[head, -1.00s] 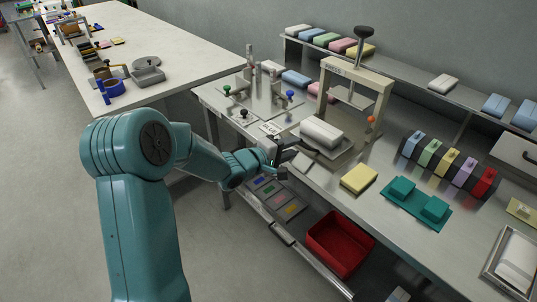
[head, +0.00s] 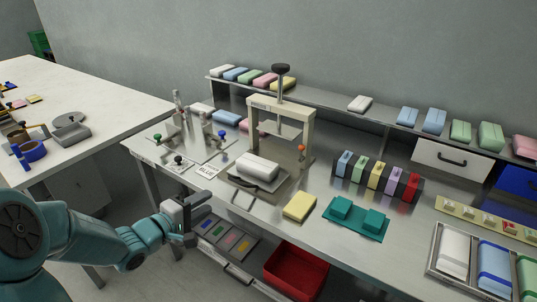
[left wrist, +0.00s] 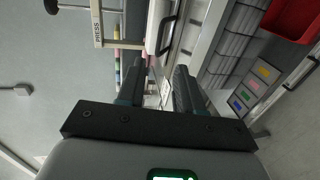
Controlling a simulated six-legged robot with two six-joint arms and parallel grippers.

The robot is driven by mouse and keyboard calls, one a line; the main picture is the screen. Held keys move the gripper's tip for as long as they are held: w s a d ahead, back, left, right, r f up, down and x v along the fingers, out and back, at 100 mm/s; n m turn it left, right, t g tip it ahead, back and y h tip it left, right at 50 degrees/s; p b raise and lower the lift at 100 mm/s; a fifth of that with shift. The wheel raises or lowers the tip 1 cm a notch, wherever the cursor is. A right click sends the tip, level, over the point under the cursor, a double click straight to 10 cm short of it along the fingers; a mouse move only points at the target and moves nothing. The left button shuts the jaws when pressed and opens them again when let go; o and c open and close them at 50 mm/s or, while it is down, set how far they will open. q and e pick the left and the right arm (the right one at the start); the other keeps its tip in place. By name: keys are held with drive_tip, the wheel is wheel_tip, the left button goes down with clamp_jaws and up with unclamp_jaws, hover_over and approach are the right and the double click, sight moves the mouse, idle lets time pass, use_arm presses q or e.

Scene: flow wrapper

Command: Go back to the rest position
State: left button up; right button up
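My left gripper (head: 190,222) is in front of the table's front edge, below the level of the top and left of the press. It holds nothing that I can see. In the left wrist view its two dark fingers (left wrist: 158,90) stand apart with an empty gap between them. My right gripper is in neither view. The press (head: 281,115) stands on the steel table (head: 325,180), with a white wrapped pack (head: 257,167) on its base plate.
A yellow pad (head: 299,207) and a teal fixture (head: 356,219) lie near the front edge. A red bin (head: 297,272) and a shelf with coloured cards (head: 227,238) are below the top, close to my gripper. Open floor lies between the two tables.

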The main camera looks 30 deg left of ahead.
use_arm(q)
drive_tip(key=w+d+f+g+h+p, duration=0.1)
drive_tip(key=w+d+f+h+p, duration=0.1)
drive_tip(key=d, duration=0.5)
drive_tip(key=w+d+f+g+h+p, duration=0.1)
drive_tip(key=w+d+f+h+p, duration=0.15)
drive_tip(key=d, duration=0.45)
drive_tip(key=s+d+f+m+g+p, duration=0.1)
drive_tip(key=s+d+f+m+g, duration=0.2)
drive_tip(key=d+f, duration=0.6)
drive_tip(key=s+d+f+m+g, duration=0.3)
drive_tip(key=s+f+m+g, duration=0.2)
drive_tip(key=s, duration=0.4)
drive_tip(key=s+d+f+m+g+y+p, duration=0.1)
drive_tip(key=s+d+f+m+g, duration=0.2)
drive_tip(key=s, duration=0.6)
wheel_tip(320, 180, down, 4)
drive_tip(key=m+g, duration=0.2)
drive_tip(key=m, duration=0.2)
drive_tip(key=shift+d+r, duration=0.15)
drive_tip(key=shift+d, duration=0.05)
drive_tip(key=shift+s+y, duration=0.1)
drive_tip(key=shift+y, duration=0.15)
